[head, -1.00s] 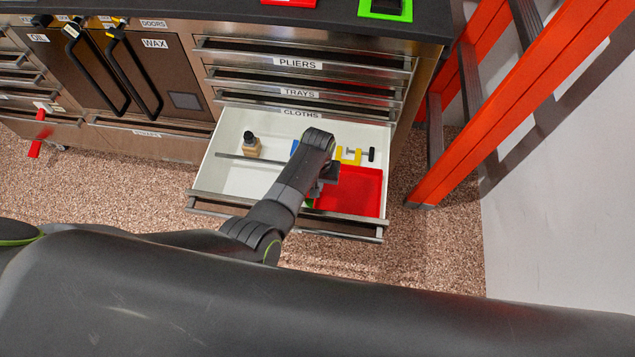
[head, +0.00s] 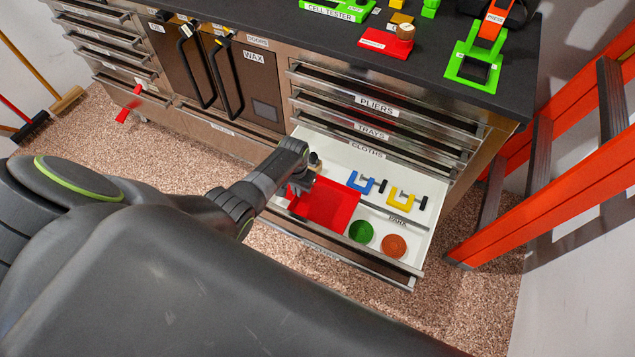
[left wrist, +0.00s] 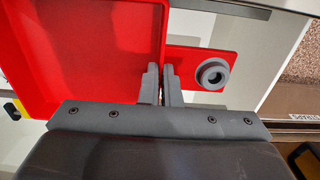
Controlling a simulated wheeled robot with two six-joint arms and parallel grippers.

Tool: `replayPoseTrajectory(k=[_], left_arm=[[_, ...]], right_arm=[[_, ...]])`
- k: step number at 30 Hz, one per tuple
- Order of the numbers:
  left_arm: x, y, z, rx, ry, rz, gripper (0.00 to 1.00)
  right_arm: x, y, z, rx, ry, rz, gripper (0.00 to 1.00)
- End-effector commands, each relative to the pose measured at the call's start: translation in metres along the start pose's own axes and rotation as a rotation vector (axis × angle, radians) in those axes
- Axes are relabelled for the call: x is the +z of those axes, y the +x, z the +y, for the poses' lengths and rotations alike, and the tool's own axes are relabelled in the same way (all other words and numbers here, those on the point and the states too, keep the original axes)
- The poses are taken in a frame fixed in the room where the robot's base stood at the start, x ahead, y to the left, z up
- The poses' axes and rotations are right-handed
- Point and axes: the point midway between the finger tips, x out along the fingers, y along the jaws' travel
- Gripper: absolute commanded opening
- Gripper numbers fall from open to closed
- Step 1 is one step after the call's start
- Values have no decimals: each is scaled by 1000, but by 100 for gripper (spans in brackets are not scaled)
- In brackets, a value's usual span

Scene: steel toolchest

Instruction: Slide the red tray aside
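The red tray (head: 328,207) lies in the front left part of the open drawer (head: 415,255). In the left wrist view the tray (left wrist: 85,50) fills the upper left. My left gripper (head: 303,182) is low over the tray's left side in the head view. In the left wrist view its fingers (left wrist: 161,82) are almost together, on either side of the tray's side wall. A flat red plate with a grey ring (left wrist: 212,74) is just right of the fingers. My arm hides part of the drawer's left side. My right gripper is not in view.
A green disc (head: 361,231) and an orange-brown disc (head: 394,245) lie at the drawer's front right. A blue clamp (head: 366,183) and a yellow clamp (head: 407,199) lie behind a thin divider. An orange ladder (head: 560,180) stands at the right.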

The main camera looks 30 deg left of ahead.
Motion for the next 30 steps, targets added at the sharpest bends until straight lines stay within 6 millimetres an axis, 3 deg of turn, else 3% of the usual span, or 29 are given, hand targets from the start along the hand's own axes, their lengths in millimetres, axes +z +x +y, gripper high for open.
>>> replayPoseTrajectory(k=[6,18,24,30], left_arm=[[0,0,-21,-2,0,0,0],[0,0,-26,-6,2,0,0],[0,0,-25,-5,1,0,25],[0,0,-24,-2,1,0,25]], right_arm=[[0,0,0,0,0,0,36],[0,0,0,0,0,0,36],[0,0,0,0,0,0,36],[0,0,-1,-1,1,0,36]])
